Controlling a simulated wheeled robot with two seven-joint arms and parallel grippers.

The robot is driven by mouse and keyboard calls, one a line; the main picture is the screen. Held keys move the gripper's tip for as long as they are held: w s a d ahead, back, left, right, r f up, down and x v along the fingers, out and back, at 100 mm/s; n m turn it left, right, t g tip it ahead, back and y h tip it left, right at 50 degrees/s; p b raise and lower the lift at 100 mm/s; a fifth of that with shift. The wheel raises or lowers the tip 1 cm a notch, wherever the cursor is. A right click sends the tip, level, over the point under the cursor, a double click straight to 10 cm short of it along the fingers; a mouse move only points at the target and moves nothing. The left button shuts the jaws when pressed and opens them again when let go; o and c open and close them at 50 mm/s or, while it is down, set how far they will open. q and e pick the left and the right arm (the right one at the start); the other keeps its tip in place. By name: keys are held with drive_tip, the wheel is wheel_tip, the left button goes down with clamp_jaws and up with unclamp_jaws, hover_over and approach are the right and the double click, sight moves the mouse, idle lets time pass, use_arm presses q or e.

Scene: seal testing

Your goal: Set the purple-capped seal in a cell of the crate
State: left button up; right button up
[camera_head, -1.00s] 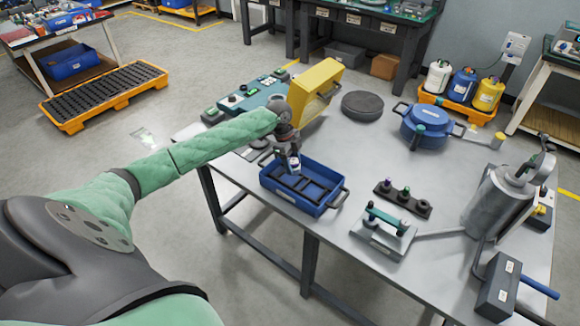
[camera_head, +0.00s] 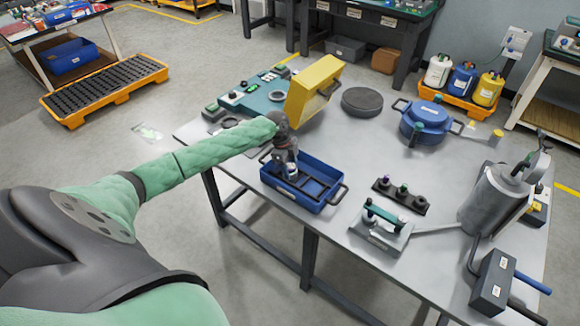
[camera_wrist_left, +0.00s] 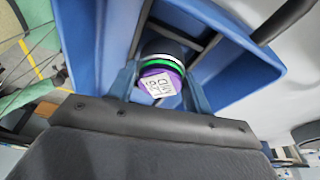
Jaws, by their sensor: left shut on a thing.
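The blue crate (camera_head: 325,204) with dark cell dividers stands on the front left of the table. My left gripper (camera_head: 289,170) points down over the crate's left part. In the left wrist view my left gripper (camera_wrist_left: 160,84) is shut on the purple-capped seal (camera_wrist_left: 158,84), which has a purple top with a white label, a green and white ring and a dark body. The seal's lower end is at the divider level, in or just over a cell; its exact depth is hidden. My right gripper is not in view.
A yellow-lidded teal device (camera_head: 315,88) stands behind the crate. A black rack (camera_head: 401,196) with small capped parts and a press-like fixture (camera_head: 381,232) lie to the right. A blue pot (camera_head: 427,122) and a grey cylinder (camera_head: 492,205) stand farther right.

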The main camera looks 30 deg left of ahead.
use_arm(q)
drive_tip(key=o, duration=1.2)
drive_tip(key=shift+f, duration=0.1)
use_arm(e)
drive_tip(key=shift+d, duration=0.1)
use_arm(q)
drive_tip(key=shift+a+r, duration=0.1)
drive_tip(key=shift+r, duration=0.15)
drive_tip(key=b+v, duration=0.4)
drive_tip(key=v, duration=0.7)
drive_tip(key=shift+r, duration=0.4)
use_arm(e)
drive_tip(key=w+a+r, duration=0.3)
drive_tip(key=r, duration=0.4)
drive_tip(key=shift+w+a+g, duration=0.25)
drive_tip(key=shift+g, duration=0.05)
use_arm(q)
drive_tip(key=shift+a+f, duration=0.1)
drive_tip(key=shift+f, duration=0.05)
